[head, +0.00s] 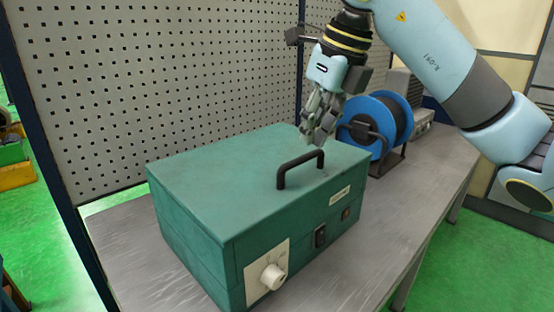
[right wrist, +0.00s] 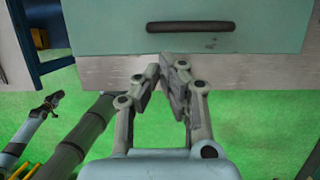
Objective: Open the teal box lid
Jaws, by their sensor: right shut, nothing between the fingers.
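The teal box (head: 200,225) stands on the grey workbench with its lid (head: 235,175) down. A black bar handle (head: 300,168) rises from the lid near its front right edge. My right gripper (head: 307,140) is shut and empty, above the lid just behind the handle in the head view, apart from it. In the right wrist view the gripper (right wrist: 167,62) points toward the box, with the handle (right wrist: 190,26) beyond the fingertips on the teal lid (right wrist: 120,15). My left gripper is not in the head view.
A blue cable reel (head: 370,125) stands behind the box at the right, close to my right arm. A perforated panel (head: 180,70) runs along the back. The bench (head: 385,225) is bare at the right front. A white dial (head: 272,276) sits on the box front.

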